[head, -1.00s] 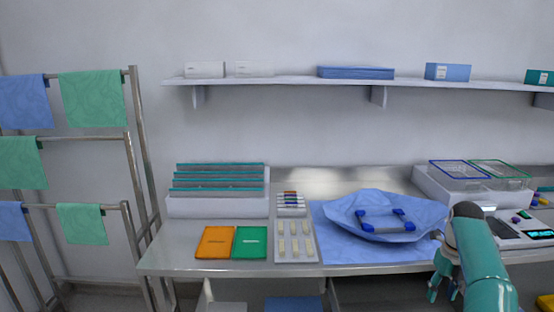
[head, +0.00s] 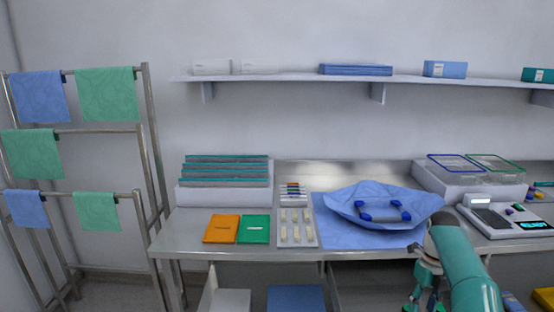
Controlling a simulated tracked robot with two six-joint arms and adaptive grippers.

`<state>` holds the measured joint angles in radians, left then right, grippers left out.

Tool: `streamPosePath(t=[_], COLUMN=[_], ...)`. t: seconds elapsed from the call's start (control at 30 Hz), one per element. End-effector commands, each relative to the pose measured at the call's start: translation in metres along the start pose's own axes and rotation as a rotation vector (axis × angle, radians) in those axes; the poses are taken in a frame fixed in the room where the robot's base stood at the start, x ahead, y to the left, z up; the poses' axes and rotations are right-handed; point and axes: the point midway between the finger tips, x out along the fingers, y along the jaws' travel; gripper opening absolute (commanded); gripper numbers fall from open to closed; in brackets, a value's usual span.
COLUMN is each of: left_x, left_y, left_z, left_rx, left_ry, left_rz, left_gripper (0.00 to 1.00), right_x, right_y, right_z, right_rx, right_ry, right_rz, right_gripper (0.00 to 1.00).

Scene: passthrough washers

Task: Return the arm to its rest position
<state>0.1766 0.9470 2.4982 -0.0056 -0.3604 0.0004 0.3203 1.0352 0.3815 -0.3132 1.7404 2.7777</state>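My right arm comes in from the lower right, with its teal forearm in front of the table's front edge. My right gripper (head: 418,301) points down at the bottom of the head view, below the table top and apart from it. Its fingertips are small and partly cut by the frame edge, so I cannot tell whether they are open or shut. My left gripper and arm are not in view. On the steel table (head: 190,228) lies a blue wrap (head: 350,208) with a blue-cornered tray (head: 385,211) on it, left of my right arm.
A labelled device (head: 505,219) stands right of my arm. A drying rack (head: 150,150) stands at the left. A shelf (head: 290,79) runs along the wall.

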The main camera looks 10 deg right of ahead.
Motion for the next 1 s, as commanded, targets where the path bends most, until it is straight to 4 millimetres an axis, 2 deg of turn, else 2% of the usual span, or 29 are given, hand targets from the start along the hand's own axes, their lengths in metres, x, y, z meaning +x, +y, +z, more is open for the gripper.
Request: streamPosePath(t=[0.13, 0.27, 0.37, 0.47, 0.57, 0.7, 0.77, 0.9, 1.0], left_x=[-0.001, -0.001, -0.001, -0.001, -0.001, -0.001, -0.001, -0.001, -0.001], left_y=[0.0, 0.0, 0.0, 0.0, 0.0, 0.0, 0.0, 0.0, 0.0], left_z=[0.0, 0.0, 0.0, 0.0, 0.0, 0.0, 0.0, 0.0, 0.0], left_rx=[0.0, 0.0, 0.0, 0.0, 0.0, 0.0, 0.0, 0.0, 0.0], left_ry=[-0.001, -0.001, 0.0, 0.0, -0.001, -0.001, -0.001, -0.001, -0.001], left_rz=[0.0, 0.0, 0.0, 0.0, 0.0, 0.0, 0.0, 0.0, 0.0], left_gripper=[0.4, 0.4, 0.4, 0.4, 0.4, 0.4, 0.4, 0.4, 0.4], right_x=[0.023, 0.061, 0.1, 0.143, 0.184, 0.234, 0.252, 0.283, 0.297], right_y=[0.026, 0.054, 0.085, 0.121, 0.157, 0.205, 0.223, 0.262, 0.283], right_z=[-0.004, -0.006, -0.013, -0.028, -0.051, -0.096, -0.119, -0.18, -0.224], right_rx=[-0.075, -0.205, -0.373, -0.585, -0.809, -1.137, -1.281, -1.629, -1.891], right_ry=[0.061, 0.107, 0.135, 0.144, 0.131, 0.078, 0.042, -0.068, -0.167], right_rz=[0.033, 0.069, 0.114, 0.171, 0.23, 0.311, 0.34, 0.385, 0.379], right_gripper=[0.45, 0.45, 0.45, 0.45, 0.45, 0.45, 0.45, 0.45, 0.45])
